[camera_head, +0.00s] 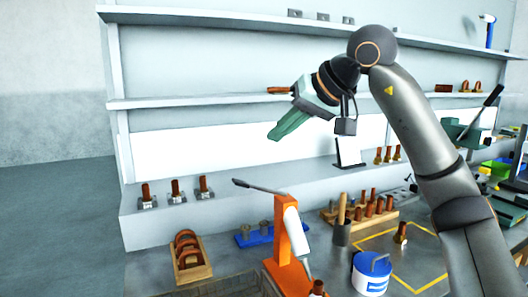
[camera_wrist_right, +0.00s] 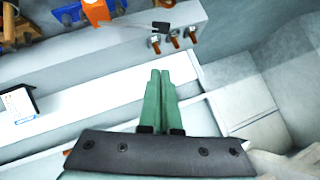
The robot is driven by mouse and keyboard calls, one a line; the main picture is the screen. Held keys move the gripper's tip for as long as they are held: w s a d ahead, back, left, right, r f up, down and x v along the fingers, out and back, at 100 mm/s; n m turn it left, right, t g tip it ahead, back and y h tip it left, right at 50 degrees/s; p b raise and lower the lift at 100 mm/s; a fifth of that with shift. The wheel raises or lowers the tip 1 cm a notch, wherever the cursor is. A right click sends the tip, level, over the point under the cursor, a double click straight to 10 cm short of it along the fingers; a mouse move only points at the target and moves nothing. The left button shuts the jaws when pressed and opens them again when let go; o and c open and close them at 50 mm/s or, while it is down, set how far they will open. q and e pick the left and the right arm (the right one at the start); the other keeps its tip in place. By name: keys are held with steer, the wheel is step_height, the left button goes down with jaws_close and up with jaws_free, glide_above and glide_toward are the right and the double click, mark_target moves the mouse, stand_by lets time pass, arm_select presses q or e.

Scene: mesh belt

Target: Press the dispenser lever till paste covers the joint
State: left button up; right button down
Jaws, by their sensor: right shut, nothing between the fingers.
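The dispenser (camera_head: 285,235) is an orange stand with a white cartridge at the front of the bench. Its dark lever (camera_head: 258,187) sticks out to the left from the top, tilted slightly up. A copper joint (camera_head: 318,288) shows partly at the bottom edge, below the nozzle; whether paste is on it I cannot tell. My right gripper (camera_head: 274,136) has green fingers, shut and empty, in the air above and behind the lever. In the right wrist view the closed fingers (camera_wrist_right: 160,74) are apart from the lever (camera_wrist_right: 160,27). My left gripper is not in view.
Copper pieces on small bases (camera_head: 175,190) stand on the ledge behind. A wooden tray (camera_head: 195,274), a blue rack (camera_head: 243,240), a brush cup (camera_head: 341,232) and a blue-white tub (camera_head: 371,275) surround the dispenser. Shelves (camera_head: 220,102) rise behind my right arm.

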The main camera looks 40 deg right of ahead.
glide_above(262, 189)
steer(key=a, duration=0.2)
step_height(262, 189, down, 6)
arm_select(q)
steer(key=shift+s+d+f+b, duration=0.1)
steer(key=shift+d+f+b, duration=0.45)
steer(key=shift+b, duration=0.2)
arm_select(e)
steer(key=f, duration=0.1)
steer(key=a+f, duration=0.2)
steer(key=shift+s+f, duration=0.15)
steer(key=shift+f, duration=0.15)
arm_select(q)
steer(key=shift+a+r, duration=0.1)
